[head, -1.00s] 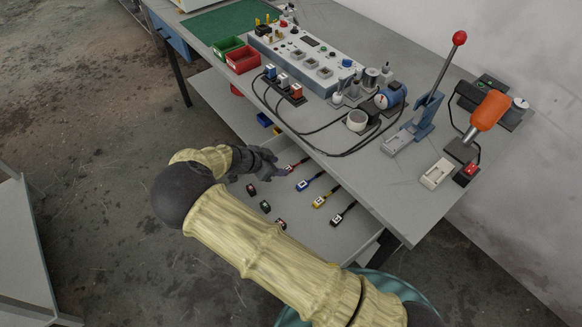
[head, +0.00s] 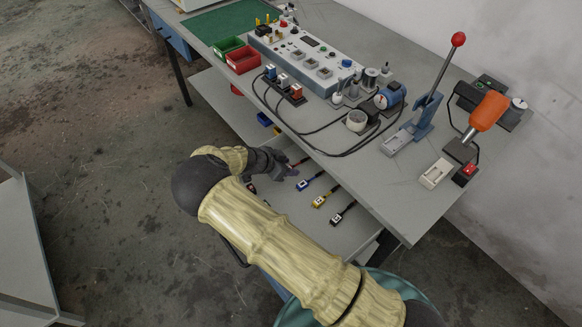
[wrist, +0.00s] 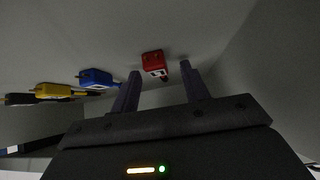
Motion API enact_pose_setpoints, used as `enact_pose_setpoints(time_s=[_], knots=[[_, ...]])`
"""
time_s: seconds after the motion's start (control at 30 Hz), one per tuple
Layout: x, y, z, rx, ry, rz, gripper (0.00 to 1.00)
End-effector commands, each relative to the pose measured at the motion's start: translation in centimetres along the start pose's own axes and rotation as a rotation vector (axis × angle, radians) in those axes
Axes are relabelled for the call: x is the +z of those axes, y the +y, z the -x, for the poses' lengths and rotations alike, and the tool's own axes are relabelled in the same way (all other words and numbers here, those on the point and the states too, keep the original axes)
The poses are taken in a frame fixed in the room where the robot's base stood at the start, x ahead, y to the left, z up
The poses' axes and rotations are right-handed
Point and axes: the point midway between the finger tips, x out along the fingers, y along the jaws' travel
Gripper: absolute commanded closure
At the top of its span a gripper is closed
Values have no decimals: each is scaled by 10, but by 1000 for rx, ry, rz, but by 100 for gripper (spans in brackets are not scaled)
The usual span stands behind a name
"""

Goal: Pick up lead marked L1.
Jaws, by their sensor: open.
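Several leads lie in a row on the lower shelf: a red lead (head: 299,162), a blue lead (head: 311,181), a yellow lead (head: 325,197) and a black lead (head: 343,213). Their marks are too small to read, so I cannot tell which is L1. My gripper (head: 287,171) is low over the shelf, beside the red lead, and partly hides it. In the wrist view the red lead (wrist: 153,63) shows between and beyond my open fingers (wrist: 160,72). The blue (wrist: 97,77), yellow (wrist: 58,91) and black (wrist: 20,98) leads are to the left.
The tabletop (head: 400,190) overhangs the lower shelf (head: 215,98) close to my gripper. A blue bin (head: 264,119) sits on the shelf behind. Small dark pieces are mostly hidden by my arm. A lever press (head: 425,115) and other equipment stand on the table.

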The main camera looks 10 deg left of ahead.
Motion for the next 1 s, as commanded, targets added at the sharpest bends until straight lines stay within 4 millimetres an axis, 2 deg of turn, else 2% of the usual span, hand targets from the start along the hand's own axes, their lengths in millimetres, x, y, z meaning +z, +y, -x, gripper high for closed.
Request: enact_pose_setpoints(time_s=[0.23, 0.27, 0.47, 0.5, 0.77, 1.0], knots=[[0, 0, 0, 0, 0, 0, 55], [0, 0, 0, 0, 0, 0, 58], [0, 0, 0, 0, 0, 0, 98], [0, 0, 0, 0, 0, 0, 100], [-1, 0, 0, 0, 0, -1, 100], [-20, 5, 10, 6, 0, -9, 100]])
